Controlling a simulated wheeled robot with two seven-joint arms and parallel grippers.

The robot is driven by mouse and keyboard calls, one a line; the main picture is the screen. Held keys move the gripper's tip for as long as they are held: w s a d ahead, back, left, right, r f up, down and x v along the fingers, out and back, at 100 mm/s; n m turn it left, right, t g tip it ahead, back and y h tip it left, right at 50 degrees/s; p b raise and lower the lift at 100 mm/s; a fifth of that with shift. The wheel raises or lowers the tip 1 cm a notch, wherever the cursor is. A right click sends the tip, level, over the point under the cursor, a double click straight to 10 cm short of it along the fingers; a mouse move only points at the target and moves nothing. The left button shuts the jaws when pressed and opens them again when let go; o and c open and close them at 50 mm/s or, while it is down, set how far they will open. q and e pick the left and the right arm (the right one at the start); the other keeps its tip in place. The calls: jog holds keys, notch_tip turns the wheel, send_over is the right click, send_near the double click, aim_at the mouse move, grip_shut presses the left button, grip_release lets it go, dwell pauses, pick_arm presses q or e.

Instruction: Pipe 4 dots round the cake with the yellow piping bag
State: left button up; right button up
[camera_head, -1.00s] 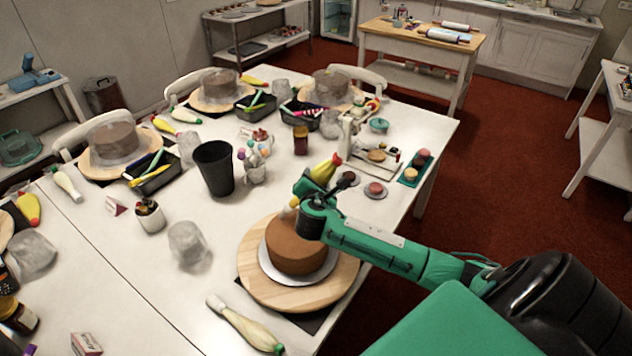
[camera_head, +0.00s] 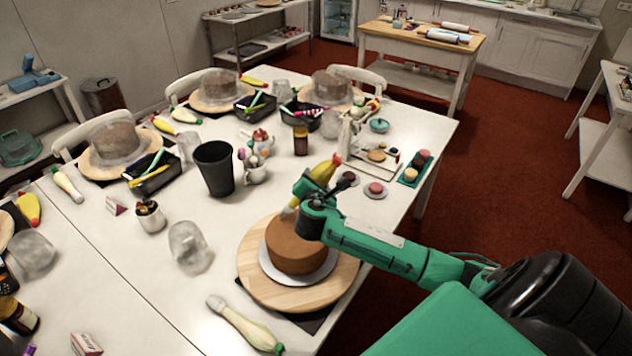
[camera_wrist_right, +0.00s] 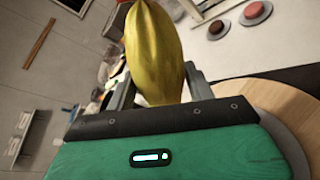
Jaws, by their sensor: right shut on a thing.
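The brown cake (camera_head: 294,246) sits on a pale round board on a wooden turntable (camera_head: 258,285) near the table's front edge. My right gripper (camera_head: 312,190) is at the cake's far side, shut on the yellow piping bag (camera_head: 322,173). The bag is tilted, its red end up to the right and its pale tip down to the left, close to the cake's far edge. I cannot tell whether the tip touches the cake. The bag (camera_wrist_right: 153,45) fills the space between the fingers in the right wrist view. No dots show on the visible cake surface. My left gripper is not in view.
A cream piping bag (camera_head: 245,328) lies in front of the turntable. Small cakes on a teal tray (camera_head: 413,169) lie at the right edge.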

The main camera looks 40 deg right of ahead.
aim_at(316, 171)
jog(key=shift+r+p, duration=0.35)
jog(key=shift+p, duration=0.15)
dwell(1.1)
jog(key=o, duration=0.3)
jog(key=shift+o, duration=0.2)
notch_tip(316, 171, up, 3)
jog(key=p, duration=0.3)
jog(key=shift+p, duration=0.4)
